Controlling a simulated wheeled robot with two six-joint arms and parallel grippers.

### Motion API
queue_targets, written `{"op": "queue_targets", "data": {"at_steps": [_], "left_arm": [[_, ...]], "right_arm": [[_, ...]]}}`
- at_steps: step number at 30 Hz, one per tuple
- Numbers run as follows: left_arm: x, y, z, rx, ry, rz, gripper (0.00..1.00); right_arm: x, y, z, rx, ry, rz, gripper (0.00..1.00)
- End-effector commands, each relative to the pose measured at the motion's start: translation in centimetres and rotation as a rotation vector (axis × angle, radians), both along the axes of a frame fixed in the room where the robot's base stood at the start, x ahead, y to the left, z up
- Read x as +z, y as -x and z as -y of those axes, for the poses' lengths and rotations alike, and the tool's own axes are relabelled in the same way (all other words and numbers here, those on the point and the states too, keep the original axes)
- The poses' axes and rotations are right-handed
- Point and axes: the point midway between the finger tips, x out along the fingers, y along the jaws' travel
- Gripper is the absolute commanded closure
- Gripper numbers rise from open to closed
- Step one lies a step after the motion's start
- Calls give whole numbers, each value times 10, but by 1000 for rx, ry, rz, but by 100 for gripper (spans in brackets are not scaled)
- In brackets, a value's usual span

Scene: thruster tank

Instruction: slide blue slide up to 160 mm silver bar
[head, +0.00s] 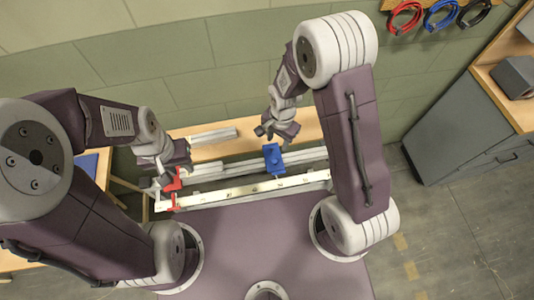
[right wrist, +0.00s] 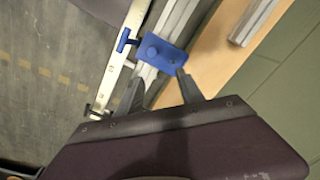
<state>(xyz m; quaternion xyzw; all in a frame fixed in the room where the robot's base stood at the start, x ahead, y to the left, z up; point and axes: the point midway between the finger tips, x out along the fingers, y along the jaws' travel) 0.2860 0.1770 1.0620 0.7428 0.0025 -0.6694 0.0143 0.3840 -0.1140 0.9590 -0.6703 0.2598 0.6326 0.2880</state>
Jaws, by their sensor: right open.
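The blue slide (head: 273,158) sits on a grey metal rail (head: 303,155) beside a pale scale strip (head: 250,190). In the right wrist view the slide (right wrist: 176,50) lies just beyond the fingertips of my right gripper (right wrist: 160,85), which is open, one finger toward each side, apparently not holding it. In the head view my right gripper (head: 268,134) is just behind the slide. My left gripper (head: 160,182) is at the rail's left end, close to a red part (head: 172,183); its jaws are too small to read. A silver bar (head: 208,168) appears to lie along the rail's left part; its length is unreadable.
Another silver bar (head: 214,135) lies on the wooden bench (head: 225,148) behind the rail, also seen in the right wrist view (right wrist: 254,20). Coiled cables (head: 440,15) hang on the back wall. A grey cabinet (head: 460,135) stands at the right.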

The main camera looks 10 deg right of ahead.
Motion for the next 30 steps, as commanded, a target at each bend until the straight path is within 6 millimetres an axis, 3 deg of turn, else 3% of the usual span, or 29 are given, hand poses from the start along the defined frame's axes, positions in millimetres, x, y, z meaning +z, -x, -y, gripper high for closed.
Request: {"op": "queue_targets", "data": {"at_steps": [4,10,21,30], "left_arm": [[14,0,0,0,0,0,67],[13,0,0,0,0,0,67],[22,0,0,0,0,0,67],[23,0,0,0,0,0,67]], "right_arm": [[-8,18,-7,37,16,-63,55],[-14,20,-9,45,17,-67,55],[-83,21,-9,45,17,-68,55],[-100,19,-9,45,16,-64,55]]}}
